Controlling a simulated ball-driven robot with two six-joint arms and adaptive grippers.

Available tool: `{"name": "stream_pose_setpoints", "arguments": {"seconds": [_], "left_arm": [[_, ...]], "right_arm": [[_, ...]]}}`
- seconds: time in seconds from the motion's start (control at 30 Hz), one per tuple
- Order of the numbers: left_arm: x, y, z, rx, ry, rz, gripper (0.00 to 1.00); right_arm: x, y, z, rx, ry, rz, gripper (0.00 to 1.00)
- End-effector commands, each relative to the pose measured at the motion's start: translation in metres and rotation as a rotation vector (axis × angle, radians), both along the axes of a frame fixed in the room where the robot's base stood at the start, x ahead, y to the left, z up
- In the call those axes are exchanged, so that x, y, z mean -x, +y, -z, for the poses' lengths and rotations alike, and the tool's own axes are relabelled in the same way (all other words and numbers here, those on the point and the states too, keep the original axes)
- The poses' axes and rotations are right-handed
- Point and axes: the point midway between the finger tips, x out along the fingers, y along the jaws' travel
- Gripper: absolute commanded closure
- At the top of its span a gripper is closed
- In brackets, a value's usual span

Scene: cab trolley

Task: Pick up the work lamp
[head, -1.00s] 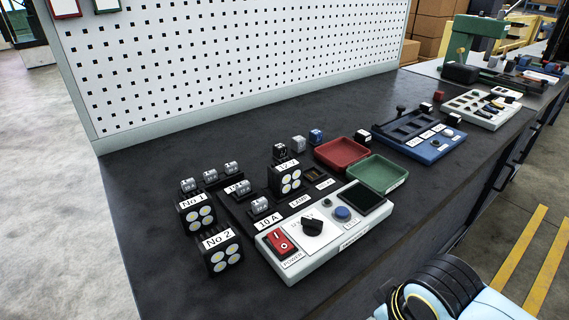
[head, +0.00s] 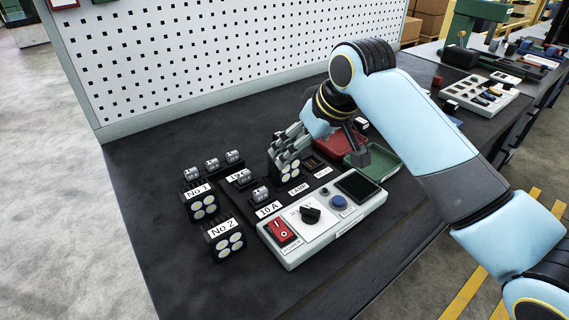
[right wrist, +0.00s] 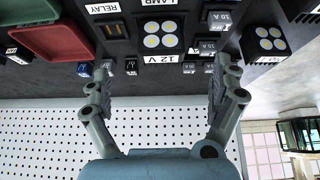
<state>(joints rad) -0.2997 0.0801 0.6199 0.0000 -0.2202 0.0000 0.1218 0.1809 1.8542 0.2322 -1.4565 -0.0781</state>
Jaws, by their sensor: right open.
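A black work lamp with four round lights (head: 283,168) stands in the LAMP place of the tester, partly hidden in the head view by my right gripper (head: 288,142). In the right wrist view the lamp (right wrist: 160,38) shows its lights and a 12 V label, lying ahead between the two fingers. My right gripper (right wrist: 161,72) is open and empty, not touching the lamp as far as I see. Two similar lamps stand left of the tester, No 1 (head: 203,206) and No 2 (head: 227,243). My left gripper is not in view.
The tester panel (head: 310,232) has a red switch, knob and screen. Small fuses (head: 212,165) stand close to the lamps. A red tray (head: 325,146) and green tray (head: 378,167) lie to the right. A perforated board (head: 220,60) rises behind.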

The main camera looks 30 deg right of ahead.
Motion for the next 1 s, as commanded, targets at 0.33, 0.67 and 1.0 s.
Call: {"name": "stream_pose_setpoints", "arguments": {"seconds": [0.33,0.67,1.0], "left_arm": [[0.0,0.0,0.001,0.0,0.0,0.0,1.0],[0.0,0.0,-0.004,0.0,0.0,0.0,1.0],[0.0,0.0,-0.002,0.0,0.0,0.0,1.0]], "right_arm": [[-0.032,0.003,0.037,-0.007,-0.004,-0.001,0.06],[-0.05,0.008,0.069,-0.007,-0.004,-0.001,0.06],[-0.06,0.009,0.089,-0.004,-0.006,-0.002,0.06]]}}
